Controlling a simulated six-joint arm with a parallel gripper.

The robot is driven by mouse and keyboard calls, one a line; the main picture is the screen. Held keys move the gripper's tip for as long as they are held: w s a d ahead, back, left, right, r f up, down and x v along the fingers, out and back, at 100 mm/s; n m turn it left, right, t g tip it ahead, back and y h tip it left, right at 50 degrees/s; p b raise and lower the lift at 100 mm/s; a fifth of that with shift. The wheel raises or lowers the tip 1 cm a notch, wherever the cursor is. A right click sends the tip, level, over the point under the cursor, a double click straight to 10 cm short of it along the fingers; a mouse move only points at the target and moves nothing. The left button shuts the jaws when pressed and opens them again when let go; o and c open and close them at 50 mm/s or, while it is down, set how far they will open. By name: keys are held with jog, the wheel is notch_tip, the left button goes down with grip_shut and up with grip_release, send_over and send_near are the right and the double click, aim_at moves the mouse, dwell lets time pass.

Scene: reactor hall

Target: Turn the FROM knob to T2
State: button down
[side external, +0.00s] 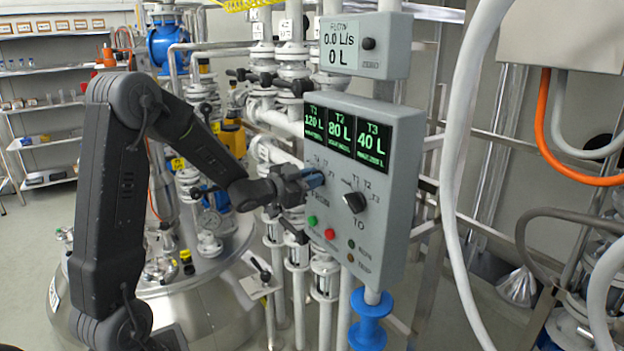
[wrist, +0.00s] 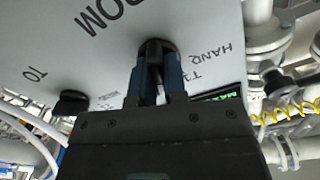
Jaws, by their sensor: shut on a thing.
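The grey control box (side external: 388,240) shows three green readouts: T1 120 L, T2 80 L and T3 40 L. My gripper (side external: 314,180) is at the left of the box face, shut on the FROM knob, which it hides in the side view. In the wrist view the black top of the FROM knob (wrist: 156,46) shows between the blue-grey fingertips of my gripper (wrist: 156,72). The labels HAND and T1 lie to its right there; T2 and the knob's pointer are hidden, so I cannot tell its setting.
The black TO knob (side external: 355,203) sits right of my gripper. A green button (side external: 311,220) and a red button (side external: 330,233) are below. A flow meter (side external: 366,46) above reads 0.0 L/s and 0 L. White pipes (side external: 297,270) stand close behind; a pale hose (side external: 452,180) hangs at right.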

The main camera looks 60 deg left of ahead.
jog(key=c, duration=1.2)
grip_release()
jog(key=shift+o, duration=0.2)
jog(key=s, duration=1.4)
jog(key=shift+w, duration=0.1)
